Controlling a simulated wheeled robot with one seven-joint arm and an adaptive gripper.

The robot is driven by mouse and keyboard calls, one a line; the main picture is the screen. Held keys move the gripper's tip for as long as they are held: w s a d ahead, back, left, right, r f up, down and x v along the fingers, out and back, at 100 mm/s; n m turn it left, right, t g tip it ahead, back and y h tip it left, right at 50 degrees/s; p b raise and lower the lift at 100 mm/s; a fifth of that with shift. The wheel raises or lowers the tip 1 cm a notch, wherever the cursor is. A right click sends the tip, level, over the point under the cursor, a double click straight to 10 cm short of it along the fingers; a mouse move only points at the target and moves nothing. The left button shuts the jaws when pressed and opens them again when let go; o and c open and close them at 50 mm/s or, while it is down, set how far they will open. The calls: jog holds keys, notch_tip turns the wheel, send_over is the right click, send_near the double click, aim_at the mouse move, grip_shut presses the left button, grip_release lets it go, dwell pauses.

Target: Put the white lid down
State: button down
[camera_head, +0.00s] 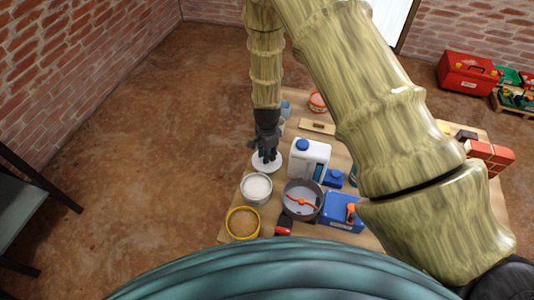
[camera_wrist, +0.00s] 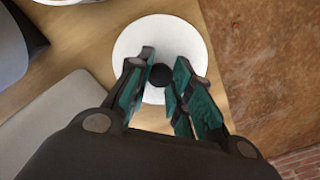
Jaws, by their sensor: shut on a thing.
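The white lid (camera_wrist: 160,32) is a round flat disc with a dark knob in its middle. My gripper (camera_wrist: 160,78) is shut on that knob, with a finger on each side of it. In the head view the lid (camera_head: 268,167) is under my gripper (camera_head: 266,155) at the left edge of the wooden table. I cannot tell whether the lid touches the table or hangs just above it. Part of the lid is hidden behind my fingers.
A white bucket (camera_head: 256,188) stands just in front of the lid. A white jug with a blue cap (camera_head: 308,160) stands to its right. A grey bowl (camera_head: 302,200), a yellow-rimmed tub (camera_head: 242,223) and a blue box (camera_head: 341,212) crowd the front. Left of the table is open floor (camera_head: 150,130).

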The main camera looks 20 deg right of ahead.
jog(key=shift+f, duration=0.15)
jog(key=shift+f, duration=0.15)
jog(key=c, duration=1.3)
grip_release()
notch_tip(320, 180, up, 12)
jog(key=shift+r+b, duration=0.15)
jog(key=shift+b, duration=0.75)
jog(key=shift+r, duration=0.1)
